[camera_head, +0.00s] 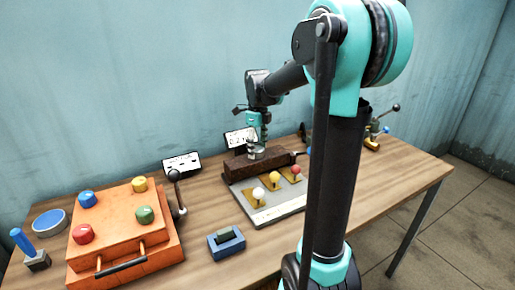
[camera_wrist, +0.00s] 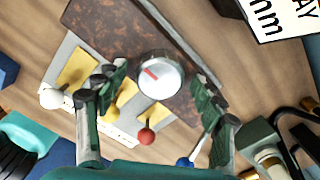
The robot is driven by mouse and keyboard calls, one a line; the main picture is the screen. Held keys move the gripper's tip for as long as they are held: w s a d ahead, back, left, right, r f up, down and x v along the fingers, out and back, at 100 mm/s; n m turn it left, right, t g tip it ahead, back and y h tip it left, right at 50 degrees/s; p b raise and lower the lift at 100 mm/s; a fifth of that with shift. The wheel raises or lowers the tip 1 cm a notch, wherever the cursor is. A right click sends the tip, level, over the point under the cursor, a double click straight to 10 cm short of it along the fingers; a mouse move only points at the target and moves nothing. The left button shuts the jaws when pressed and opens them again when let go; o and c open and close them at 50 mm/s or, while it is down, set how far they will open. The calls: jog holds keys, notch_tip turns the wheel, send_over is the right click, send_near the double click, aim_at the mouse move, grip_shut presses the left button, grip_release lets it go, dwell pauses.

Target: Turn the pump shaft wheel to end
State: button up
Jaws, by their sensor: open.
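A round silver wheel (camera_wrist: 160,73) with a red mark on its top sits on a rusty brown block (camera_wrist: 100,25). In the head view the wheel (camera_head: 256,153) and the block (camera_head: 283,158) stand at the middle of the table, partly behind my gripper (camera_head: 257,142). In the wrist view my gripper (camera_wrist: 160,88) is open, with one green-padded finger on each side of the wheel. A gap shows between the fingers and the wheel's sides. I cannot tell from these views whether the fingers are down at the wheel's height.
A grey plate (camera_head: 263,217) with several ball-topped levers lies in front of the block. An orange box (camera_head: 123,232) with coloured knobs, a black-ball lever (camera_head: 175,178) and a blue device (camera_head: 226,242) stand to the left. A label card (camera_head: 241,138) stands behind.

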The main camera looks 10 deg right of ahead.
aim_at(258, 148)
notch_tip(258, 148, up, 12)
dwell(0.6)
